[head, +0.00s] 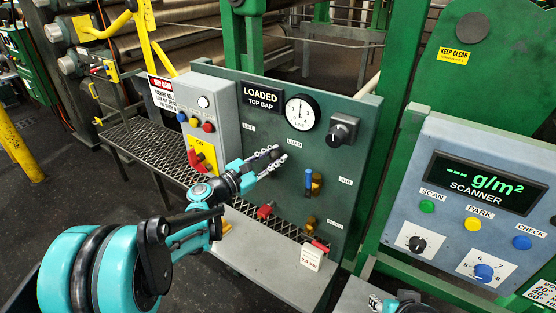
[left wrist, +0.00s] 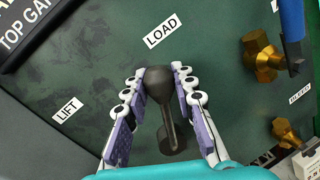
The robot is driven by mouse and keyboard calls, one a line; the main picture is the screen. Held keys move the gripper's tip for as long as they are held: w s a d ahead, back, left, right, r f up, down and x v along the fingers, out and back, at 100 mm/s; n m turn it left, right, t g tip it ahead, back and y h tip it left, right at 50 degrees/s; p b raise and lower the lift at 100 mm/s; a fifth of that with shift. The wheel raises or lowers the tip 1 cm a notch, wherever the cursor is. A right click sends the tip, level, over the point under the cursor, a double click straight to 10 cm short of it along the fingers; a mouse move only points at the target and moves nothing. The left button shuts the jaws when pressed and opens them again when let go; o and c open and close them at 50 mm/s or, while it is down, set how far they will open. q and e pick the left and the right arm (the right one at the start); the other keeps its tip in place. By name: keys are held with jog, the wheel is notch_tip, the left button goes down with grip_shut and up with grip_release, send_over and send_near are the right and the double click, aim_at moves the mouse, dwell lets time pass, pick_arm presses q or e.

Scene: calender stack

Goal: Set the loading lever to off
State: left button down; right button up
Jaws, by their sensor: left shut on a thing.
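The loading lever (left wrist: 165,115) is a black lever with a rounded knob on the dark green panel (head: 345,205). The LOAD label (left wrist: 161,30) is above it in the left wrist view, and the LIFT label (left wrist: 67,109) is to its left. My left gripper (head: 277,160) is at the lever, with its two fingers shut on the knob from either side; it also shows in the left wrist view (left wrist: 159,88). In the head view the fingers hide most of the lever. Only a small part of my right arm shows at the bottom edge of the head view.
A sign (head: 262,98) reads LOADED, TOP GAP, beside a round gauge (head: 301,111). A black knob (head: 343,131), brass valves, one with a blue handle (head: 308,181), and a red handle (head: 265,211) are nearby. A grey button box (head: 206,115) stands left; the scanner panel (head: 455,200) stands right.

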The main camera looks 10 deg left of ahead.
pick_arm(q)
jog(key=shift+w+a+r+n+t, duration=0.15)
jog(key=shift+w+a+r+n, duration=0.05)
jog(key=shift+a+n, duration=0.35)
jog(key=shift+w+a+r+n+t, duration=0.2)
jog(key=shift+a+n, duration=0.25)
jog(key=shift+n, duration=0.2)
jog(key=shift+w+a+r+n+t, duration=0.15)
jog(key=shift+w+a+n, duration=0.1)
jog(key=shift+a+n, duration=0.4)
jog(key=shift+w+a+f+n+t, duration=0.1)
jog(key=shift+w+a+n, duration=0.1)
jog(key=shift+a+n, duration=0.4)
jog(key=shift+d, duration=0.15)
jog(key=shift+n, duration=0.25)
jog(key=c, duration=1.2)
grip_release()
jog(key=v, duration=1.2)
